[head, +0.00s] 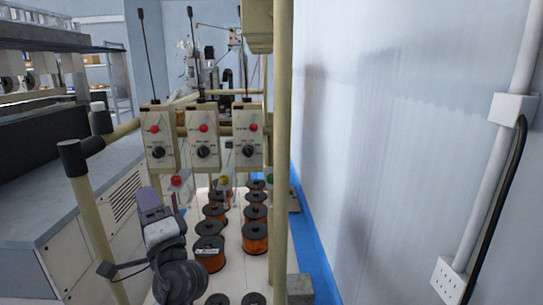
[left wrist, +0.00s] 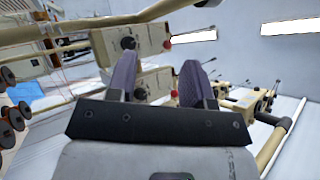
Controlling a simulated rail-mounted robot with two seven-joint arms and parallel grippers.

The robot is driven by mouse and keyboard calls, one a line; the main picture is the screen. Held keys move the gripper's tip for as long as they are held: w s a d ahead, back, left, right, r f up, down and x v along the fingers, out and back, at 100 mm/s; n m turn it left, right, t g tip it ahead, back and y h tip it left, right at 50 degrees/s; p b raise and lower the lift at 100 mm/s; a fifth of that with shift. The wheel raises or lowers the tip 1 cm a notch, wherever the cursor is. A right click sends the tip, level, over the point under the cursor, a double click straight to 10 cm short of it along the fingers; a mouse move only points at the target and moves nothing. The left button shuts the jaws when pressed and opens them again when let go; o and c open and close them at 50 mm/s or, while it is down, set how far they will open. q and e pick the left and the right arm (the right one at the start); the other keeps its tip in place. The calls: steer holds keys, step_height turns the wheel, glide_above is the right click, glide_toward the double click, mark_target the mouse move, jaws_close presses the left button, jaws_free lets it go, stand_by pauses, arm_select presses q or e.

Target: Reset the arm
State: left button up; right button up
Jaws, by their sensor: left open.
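My left gripper (head: 152,200) is in the lower left of the head view, its purple-grey fingers pointing up toward the control boxes. In the left wrist view the two fingers of my left gripper (left wrist: 158,70) stand apart with nothing held between them. Beyond the fingers in that view is a cream control box (left wrist: 155,82) with a dark knob. In the head view the gripper appears below the left control box (head: 158,135); I cannot tell the exact distance. My right gripper is in neither view.
Copper wire spools (head: 209,252) stand in rows on a white surface right of my left arm. A cream upright post (head: 281,150) rises in front of the pale wall (head: 400,120). A grey cabinet (head: 60,215) stands at left. Cream rails (left wrist: 70,32) cross the left wrist view.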

arm_select(q)
steer(key=s+d+f+n+g+h, duration=0.2)
steer(key=s+f+n+g+h, duration=0.1)
steer(key=s+f+h, duration=0.65)
steer(key=s+d+f+n+g+h, duration=0.25)
steer(key=s+f+n+h, duration=0.35)
steer(key=f, duration=0.7)
steer(key=s+a+f+m+g+h+p, duration=0.15)
steer(key=s+f+g, duration=0.75)
steer(key=s+f, duration=1.7)
step_height(320, 180, up, 38)
steer(key=p, duration=3.7)
steer(key=shift+s+a+r+p, duration=0.15)
steer(key=shift+s+r+p, duration=0.1)
steer(key=shift+s+p, duration=0.15)
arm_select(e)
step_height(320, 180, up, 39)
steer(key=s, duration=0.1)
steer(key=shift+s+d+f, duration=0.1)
